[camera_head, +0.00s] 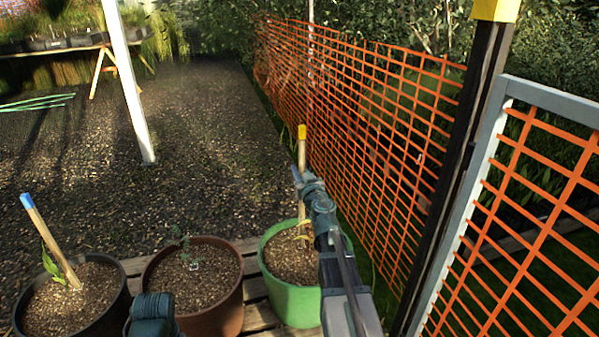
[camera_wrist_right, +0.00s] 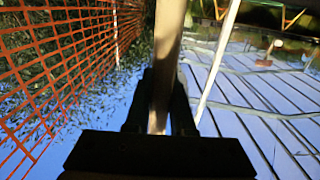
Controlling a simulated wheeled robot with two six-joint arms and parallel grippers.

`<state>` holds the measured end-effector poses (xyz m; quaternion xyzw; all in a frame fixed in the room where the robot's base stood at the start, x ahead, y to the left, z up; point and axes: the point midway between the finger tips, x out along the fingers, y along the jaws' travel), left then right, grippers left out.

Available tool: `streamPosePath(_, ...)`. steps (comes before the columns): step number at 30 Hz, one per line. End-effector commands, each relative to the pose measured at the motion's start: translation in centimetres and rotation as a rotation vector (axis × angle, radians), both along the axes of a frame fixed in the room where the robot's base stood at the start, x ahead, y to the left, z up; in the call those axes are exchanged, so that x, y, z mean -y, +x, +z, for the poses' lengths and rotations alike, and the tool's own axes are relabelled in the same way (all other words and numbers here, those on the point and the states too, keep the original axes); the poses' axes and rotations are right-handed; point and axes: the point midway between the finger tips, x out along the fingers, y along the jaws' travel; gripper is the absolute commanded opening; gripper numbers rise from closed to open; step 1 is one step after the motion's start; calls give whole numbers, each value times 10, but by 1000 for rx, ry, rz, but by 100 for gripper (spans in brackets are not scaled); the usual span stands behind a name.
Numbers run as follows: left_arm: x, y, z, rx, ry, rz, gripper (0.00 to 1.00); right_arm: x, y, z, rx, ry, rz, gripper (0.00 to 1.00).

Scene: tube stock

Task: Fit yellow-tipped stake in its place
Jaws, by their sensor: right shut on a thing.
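The yellow-tipped stake (camera_head: 302,155) stands nearly upright over the green pot (camera_head: 292,302). My right gripper (camera_head: 301,180) is shut on the stake, partway along its length. In the right wrist view the stake (camera_wrist_right: 167,50) runs between the two dark fingers (camera_wrist_right: 160,100). Its lower part shows beyond the gripper, over the soil near a yellowish plant (camera_head: 300,236). I cannot tell whether its foot is in the soil. Part of my left arm (camera_head: 153,312) shows at the bottom edge; its jaw opening cannot be made out.
A brown pot (camera_head: 225,309) with a small seedling stands in the middle. A dark pot (camera_head: 112,318) at left holds a tilted blue-tipped stake (camera_head: 48,238). The pots stand on wooden slats (camera_head: 254,289). Orange mesh fencing (camera_head: 360,120) and a dark post (camera_head: 462,165) rise close on the right.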

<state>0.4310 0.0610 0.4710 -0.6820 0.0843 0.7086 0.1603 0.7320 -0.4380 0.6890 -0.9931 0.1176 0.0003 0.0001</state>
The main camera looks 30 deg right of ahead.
Motion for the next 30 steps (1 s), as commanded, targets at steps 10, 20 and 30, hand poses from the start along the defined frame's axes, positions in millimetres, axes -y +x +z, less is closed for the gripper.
streamPosePath(10,0,0,-12,0,0,0,57,0,0,-12,0,0,0,0)
streamPosePath(20,0,0,-25,0,0,0,57,0,0,-25,0,0,0,0)
streamPosePath(30,0,0,-30,0,0,0,57,0,0,-30,0,0,0,0)
